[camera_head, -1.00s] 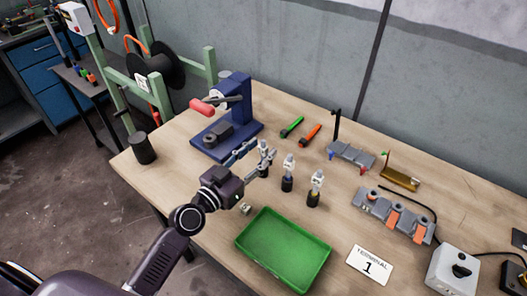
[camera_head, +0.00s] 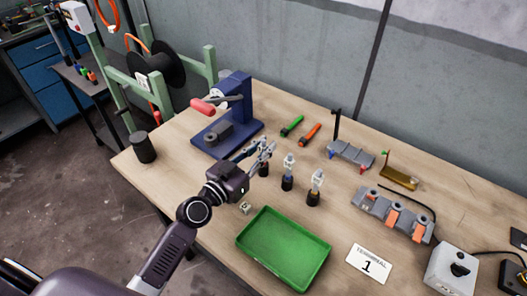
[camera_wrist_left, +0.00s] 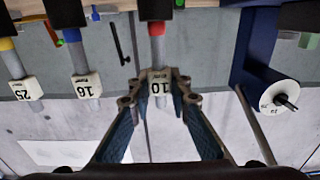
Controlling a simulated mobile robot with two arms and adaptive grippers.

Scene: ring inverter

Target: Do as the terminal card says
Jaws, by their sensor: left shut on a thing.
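A white card (camera_head: 369,264) reads "TERMINAL 1" and lies at the table's front. Three pale-topped pieces in black holders stand in a row: the left one (camera_head: 264,169), the middle one (camera_head: 288,174) and the right one (camera_head: 316,188). My left gripper (camera_head: 263,150) is at the top of the left one. In the upside-down left wrist view, its fingers (camera_wrist_left: 160,88) are shut on the white tag of the piece marked 10 (camera_wrist_left: 157,29), which has a red collar. Pieces marked 16 (camera_wrist_left: 86,85) and 25 (camera_wrist_left: 27,88) are beside it. My right gripper is out of view.
A green tray (camera_head: 243,241) lies in front of the pieces, with a small metal part (camera_head: 245,208) near it. A blue press (camera_head: 238,95) stands behind. Green (camera_head: 292,126) and orange (camera_head: 310,134) tools, grey fixtures (camera_head: 350,153) (camera_head: 393,215) and a switch box (camera_head: 452,270) are right.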

